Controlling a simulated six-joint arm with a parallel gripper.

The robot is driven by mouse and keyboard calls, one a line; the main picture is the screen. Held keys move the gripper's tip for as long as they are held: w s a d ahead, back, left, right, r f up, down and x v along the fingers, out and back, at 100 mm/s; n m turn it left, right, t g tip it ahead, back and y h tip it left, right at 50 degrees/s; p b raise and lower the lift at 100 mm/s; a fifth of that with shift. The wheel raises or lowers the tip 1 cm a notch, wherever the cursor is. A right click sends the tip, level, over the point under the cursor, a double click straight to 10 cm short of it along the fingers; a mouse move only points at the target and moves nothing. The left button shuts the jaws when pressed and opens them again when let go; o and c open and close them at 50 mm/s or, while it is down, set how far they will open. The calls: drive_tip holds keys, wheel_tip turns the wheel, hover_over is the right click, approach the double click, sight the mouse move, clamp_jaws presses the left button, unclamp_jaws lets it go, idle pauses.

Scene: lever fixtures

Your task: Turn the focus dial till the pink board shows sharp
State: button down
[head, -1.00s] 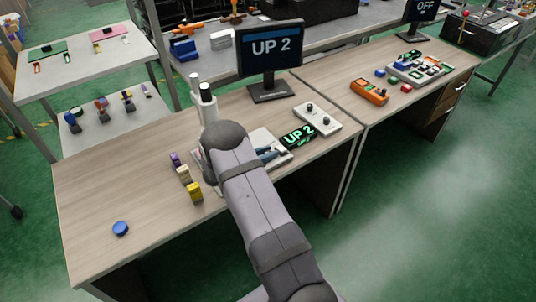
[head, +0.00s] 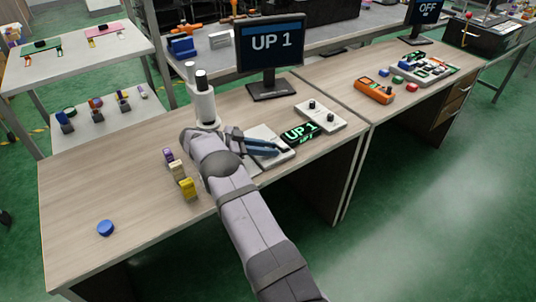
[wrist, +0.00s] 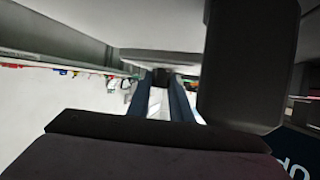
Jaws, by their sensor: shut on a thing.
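My gripper (head: 262,147), with blue fingers, is low at the white base plate (head: 285,157) beside a white upright instrument with black tops (head: 202,103). Its fingers (wrist: 166,103) are close together in the wrist view, with a pale strip between them. It is shut on what seems to be the focus dial, which the fingers and arm hide. The monitor (head: 272,43) and the small green display (head: 300,132) both read "UP 1". A pink board (head: 103,30) lies on the white table at the back left. No board picture shows on the monitor.
Purple, tan and yellow blocks (head: 187,188) stand left of my arm. A blue round cap (head: 106,228) lies at the front left. An orange device (head: 374,91) lies on the right desk.

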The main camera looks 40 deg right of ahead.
drive_tip(key=shift+r+b, duration=0.1)
drive_tip(key=shift+b, duration=0.2)
idle(0.4)
drive_tip(key=c, duration=1.6)
unclamp_jaws()
drive_tip(key=shift+r, duration=5)
